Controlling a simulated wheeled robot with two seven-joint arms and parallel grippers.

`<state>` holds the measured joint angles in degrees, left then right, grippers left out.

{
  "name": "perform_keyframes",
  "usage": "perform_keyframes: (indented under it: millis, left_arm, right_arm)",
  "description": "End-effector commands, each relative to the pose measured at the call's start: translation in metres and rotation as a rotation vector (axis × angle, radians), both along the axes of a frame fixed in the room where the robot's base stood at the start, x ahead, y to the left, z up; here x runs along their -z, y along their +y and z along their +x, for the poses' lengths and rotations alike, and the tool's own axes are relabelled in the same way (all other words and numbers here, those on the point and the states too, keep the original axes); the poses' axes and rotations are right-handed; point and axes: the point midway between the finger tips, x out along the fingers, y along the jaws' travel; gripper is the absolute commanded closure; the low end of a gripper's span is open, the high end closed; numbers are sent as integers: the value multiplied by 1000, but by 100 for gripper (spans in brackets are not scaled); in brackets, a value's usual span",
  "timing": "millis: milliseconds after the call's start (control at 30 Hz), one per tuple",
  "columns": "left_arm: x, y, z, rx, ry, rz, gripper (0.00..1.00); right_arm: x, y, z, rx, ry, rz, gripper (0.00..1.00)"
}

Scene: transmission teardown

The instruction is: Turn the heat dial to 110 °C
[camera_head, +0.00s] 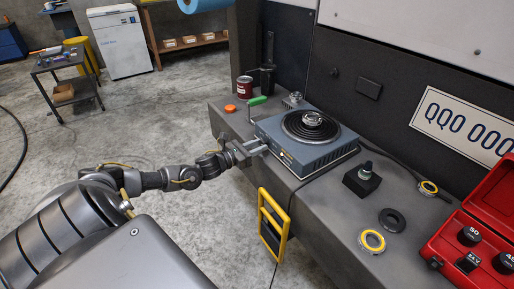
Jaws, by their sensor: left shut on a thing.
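The blue-grey heater (318,162) sits on the grey bench, with black concentric rings (334,134) on top and a shiny metal ring-shaped part (312,119) resting at their centre. My left gripper (261,149) reaches in from the left and is shut at the left end of the heater's front face. The heat dial is hidden between its fingers, and I cannot read its setting. A small marked panel (286,156) shows just right of the fingertips, too small to read. My right gripper is not in view.
On the bench are a dark red can (244,87), a green-handled tool (257,100), an orange cap (230,108), a black block (361,180), a black ring (392,219), yellow-edged rings (372,241) and an open red case (482,225). A yellow frame (273,222) hangs at the bench front.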

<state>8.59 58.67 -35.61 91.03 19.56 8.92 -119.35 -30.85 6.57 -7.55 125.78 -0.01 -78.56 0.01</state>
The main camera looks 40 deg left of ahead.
Motion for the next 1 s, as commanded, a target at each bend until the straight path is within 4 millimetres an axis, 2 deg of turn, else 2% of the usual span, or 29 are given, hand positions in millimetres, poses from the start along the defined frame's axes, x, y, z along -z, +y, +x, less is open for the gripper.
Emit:
perform_keyframes:
  millis: [267,600,633,767,800,1000]
  left_arm:
    - [2,-1,-1,2,-7,41,93]
    - [2,-1,-1,2,-7,42,93]
    - [2,-1,-1,2,-7,42,69]
    - [2,-1,-1,2,-8,41,52]
    - [1,0,0,1,-9,41,50]
    - [1,0,0,1,-11,42,50]
  right_arm:
    - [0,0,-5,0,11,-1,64]
    - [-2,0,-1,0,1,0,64]
    - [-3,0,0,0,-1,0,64]
    - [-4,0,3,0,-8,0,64]
    - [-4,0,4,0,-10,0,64]
    - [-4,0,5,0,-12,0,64]
